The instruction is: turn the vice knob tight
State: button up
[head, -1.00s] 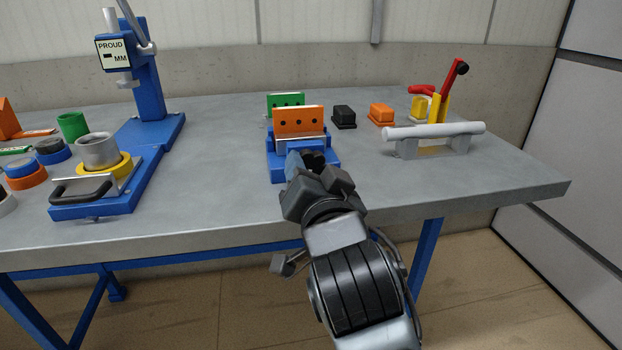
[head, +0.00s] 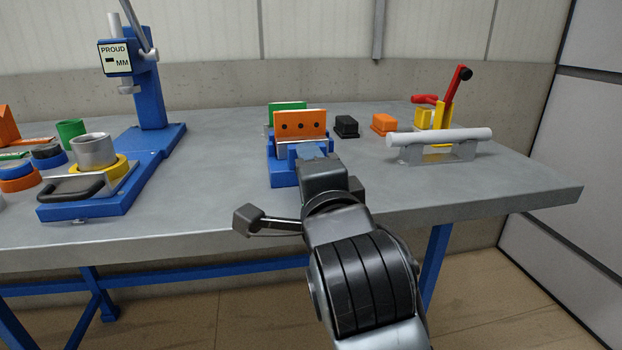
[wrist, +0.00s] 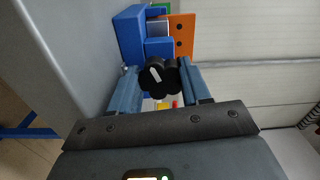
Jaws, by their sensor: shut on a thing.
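The blue vice (head: 283,170) stands near the table's front edge in the head view, with an orange plate (head: 300,123) and a green plate (head: 288,106) upright at its jaws. In the wrist view the black lobed vice knob (wrist: 158,77), with a white mark on it, lies between the two blue-grey fingers of my gripper (wrist: 157,85). The fingers are shut on the knob from both sides. In the head view my gripper (head: 322,160) is at the front of the vice and hides the knob.
A blue press (head: 150,90) with a grey ring and a tray stands to the left. Black (head: 346,126) and orange (head: 383,124) blocks lie right of the vice. A grey bar on a stand (head: 440,138) and a red-handled clamp (head: 445,105) stand farther right.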

jog(key=shift+f+m+b, duration=0.1)
jog(key=shift+m+b, duration=0.35)
jog(key=shift+m, duration=0.65)
jog(key=o, duration=1.1)
jog(key=shift+c, duration=0.2)
jog(key=shift+s, duration=0.1)
